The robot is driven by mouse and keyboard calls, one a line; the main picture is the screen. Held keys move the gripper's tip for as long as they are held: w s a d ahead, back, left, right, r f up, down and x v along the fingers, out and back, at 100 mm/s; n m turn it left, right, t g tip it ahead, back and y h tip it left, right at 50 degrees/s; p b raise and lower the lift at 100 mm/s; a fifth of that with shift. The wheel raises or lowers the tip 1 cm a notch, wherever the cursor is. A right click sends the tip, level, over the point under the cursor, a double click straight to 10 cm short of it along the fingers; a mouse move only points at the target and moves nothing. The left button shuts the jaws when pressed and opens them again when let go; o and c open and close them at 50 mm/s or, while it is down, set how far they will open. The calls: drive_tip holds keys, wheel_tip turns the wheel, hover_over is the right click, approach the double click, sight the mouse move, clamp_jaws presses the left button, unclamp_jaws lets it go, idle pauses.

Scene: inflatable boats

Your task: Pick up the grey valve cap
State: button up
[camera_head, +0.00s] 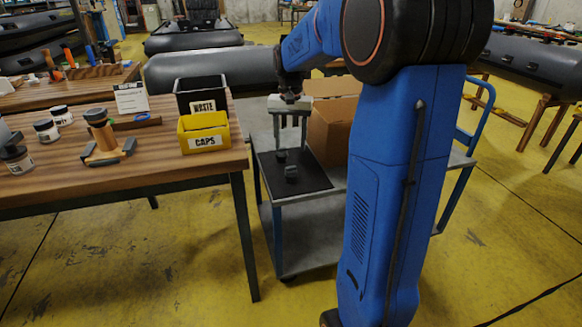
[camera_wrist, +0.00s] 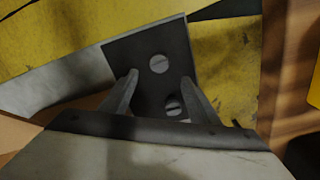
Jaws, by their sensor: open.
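Two small round grey caps, each with a bar across its top, lie on a black mat (camera_head: 312,183) on a grey cart. In the wrist view one cap (camera_wrist: 159,64) is farther up the mat (camera_wrist: 128,48), and the other cap (camera_wrist: 174,106) is lower, near the right finger. In the head view they look dark, one (camera_head: 281,155) behind the other (camera_head: 291,173). I cannot tell which is the valve cap. My gripper (camera_head: 290,147) points down above the mat, open and empty. Its fingers (camera_wrist: 160,77) show either side of the caps in the wrist view.
Left of the cart is a wooden workbench (camera_head: 215,165) with a yellow CAPS bin (camera_head: 203,132), a black WASTE bin (camera_head: 200,95) and several jars. Grey inflatable boats lie behind.

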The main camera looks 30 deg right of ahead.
wheel_tip(320, 180, up, 8)
drive_tip(key=a+n, duration=0.1)
drive_tip(key=n, duration=2.3)
hover_over(291, 167)
drive_tip(key=a, duration=0.1)
drive_tip(key=f, duration=1.1)
drive_tip(key=shift+s+f, duration=0.2)
drive_tip(key=shift+s, duration=0.1)
drive_tip(key=f, duration=0.2)
drive_tip(key=d+f, duration=0.1)
drive_tip(key=f, duration=0.1)
drive_tip(key=shift+w, duration=0.3)
drive_tip(key=shift+f, duration=0.75)
drive_tip(key=c, duration=1.1)
